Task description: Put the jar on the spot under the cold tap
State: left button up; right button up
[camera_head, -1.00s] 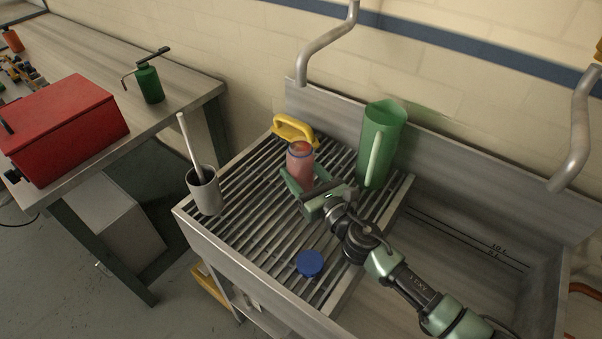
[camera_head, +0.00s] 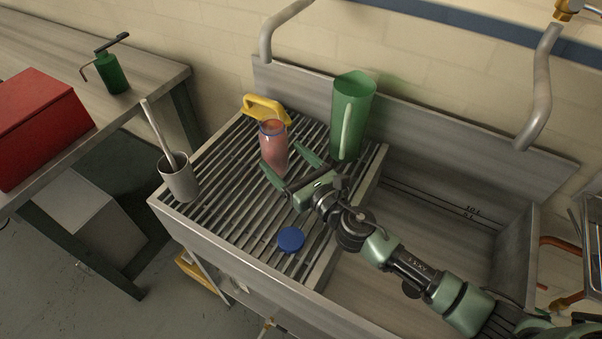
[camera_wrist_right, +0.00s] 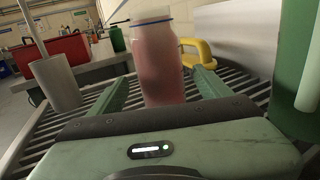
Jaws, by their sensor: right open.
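The jar (camera_head: 273,150), with pink contents, stands upright on the slatted drainboard. It also shows in the right wrist view (camera_wrist_right: 158,62), between and just beyond the fingertips. My right gripper (camera_head: 285,164) is open, its two fingers pointing at the jar; in the right wrist view (camera_wrist_right: 163,82) a finger lies on each side of it. Two bent taps hang over the sink: one at the left (camera_head: 283,30) and one at the right (camera_head: 541,90). I cannot tell which is the cold one. The spot under it is not clearly marked in view. My left gripper is not in view.
A green jug (camera_head: 349,118) stands close right of the jar. A yellow-handled object (camera_head: 266,106) is behind it. A grey pot with a stick (camera_head: 178,180) stands left, and a blue lid (camera_head: 290,240) lies in front. The sink basin (camera_head: 420,235) is clear apart from my arm above it.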

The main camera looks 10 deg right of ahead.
jog(key=b+v, duration=0.1)
jog(key=v, duration=0.5)
jog(key=shift+s+d, duration=0.2)
jog(key=shift+s, duration=0.05)
jog(key=shift+s+d, duration=0.25)
jog(key=shift+s, duration=0.15)
